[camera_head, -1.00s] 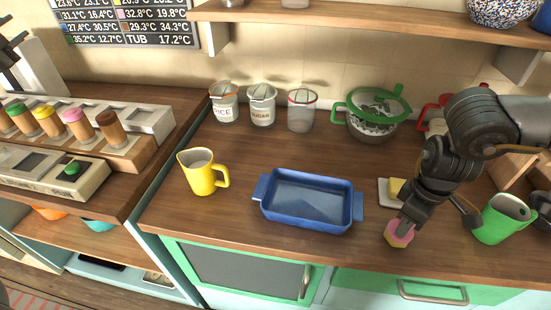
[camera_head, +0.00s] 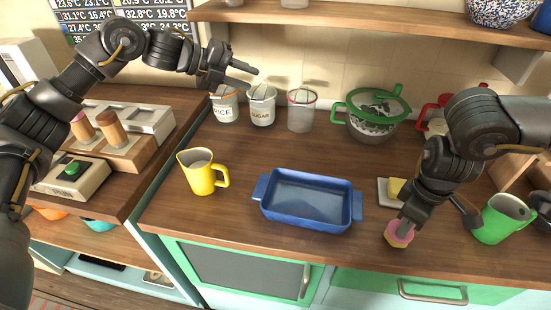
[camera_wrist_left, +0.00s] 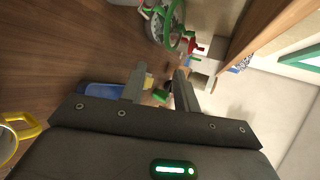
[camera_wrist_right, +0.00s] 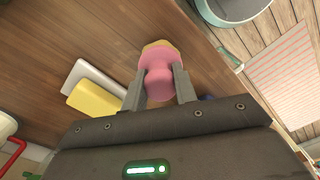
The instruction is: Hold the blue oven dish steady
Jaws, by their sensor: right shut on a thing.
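The blue oven dish (camera_head: 308,202) sits upright and empty on the wooden counter, with a handle at each end. It also shows in part at the left of the left wrist view (camera_wrist_left: 103,90). My left gripper (camera_head: 254,79) is open and empty in the air, above and behind the dish, in front of the back jars in the picture. Its spread fingers show in the left wrist view (camera_wrist_left: 160,90). My right gripper (camera_wrist_right: 158,86) is shut on a small pink-and-yellow knobbed thing (camera_wrist_right: 159,62) at the counter's front, right of the dish and apart from it (camera_head: 398,237).
A yellow jug (camera_head: 199,175) stands left of the dish. A shelf (camera_head: 380,20) overhangs the back.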

